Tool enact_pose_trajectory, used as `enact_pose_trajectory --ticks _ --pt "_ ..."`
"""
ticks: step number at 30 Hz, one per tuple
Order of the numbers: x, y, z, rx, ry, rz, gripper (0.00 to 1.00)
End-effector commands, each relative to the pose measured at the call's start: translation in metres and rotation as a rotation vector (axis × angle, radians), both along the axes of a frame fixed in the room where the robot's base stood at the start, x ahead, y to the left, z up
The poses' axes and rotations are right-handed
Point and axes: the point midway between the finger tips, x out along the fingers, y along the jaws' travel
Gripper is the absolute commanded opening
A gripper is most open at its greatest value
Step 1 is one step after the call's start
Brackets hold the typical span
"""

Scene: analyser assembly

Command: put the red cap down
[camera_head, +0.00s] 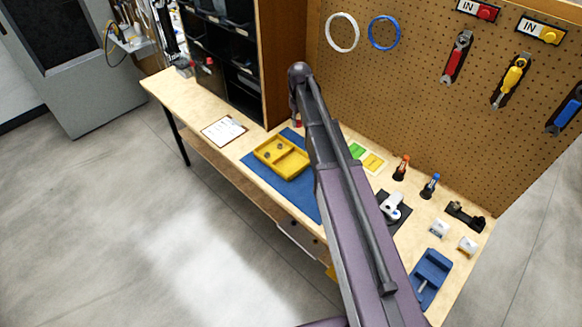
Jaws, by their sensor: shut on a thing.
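My arm crosses the middle of the view, and its forearm hides part of the bench. I cannot make out my gripper or its fingers. A small red patch (298,121) shows just left of the arm, near the back of the bench. It is too small and too covered to tell whether it is the red cap or what it rests on. No other red cap can be made out.
A yellow tray (263,156) with small parts sits on a blue mat (301,197). A clipboard (216,133) lies to the left. Orange-topped (402,167) and blue-topped (431,186) items stand right, near a blue fixture (429,276). A pegboard (400,75) rises behind.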

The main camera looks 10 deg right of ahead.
Motion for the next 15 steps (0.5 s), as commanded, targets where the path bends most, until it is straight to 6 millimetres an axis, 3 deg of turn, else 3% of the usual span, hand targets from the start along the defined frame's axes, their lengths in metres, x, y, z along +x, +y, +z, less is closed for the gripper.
enact_pose_trajectory --ticks 15 --pt "-0.045 0.022 -0.082 0.000 0.000 0.089 0.21"
